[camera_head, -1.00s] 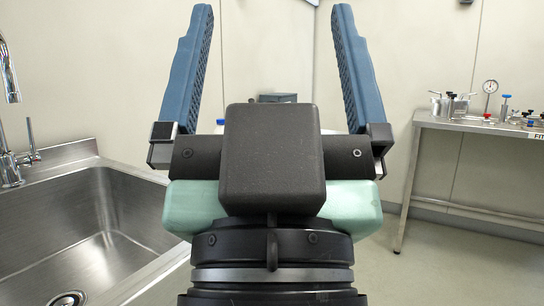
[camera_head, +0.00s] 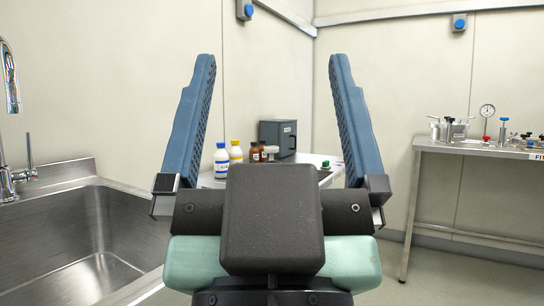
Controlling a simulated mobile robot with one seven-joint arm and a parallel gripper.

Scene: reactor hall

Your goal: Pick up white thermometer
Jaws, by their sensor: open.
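My gripper (camera_head: 270,120) fills the middle of the head view. Its two blue fingers point up and stand wide apart, with nothing between them. I cannot make out a white thermometer in this view. A round white-faced gauge (camera_head: 487,111) stands on the right-hand table, but it looks like a dial on a fitting. My gripper's dark body hides part of the table behind it.
A steel sink (camera_head: 75,240) with a tap (camera_head: 9,80) is at the left. Behind my gripper, a table (camera_head: 210,181) holds white and yellow bottles (camera_head: 236,152), brown bottles (camera_head: 254,153) and a grey box (camera_head: 278,136). A steel table (camera_head: 440,147) with fittings stands right.

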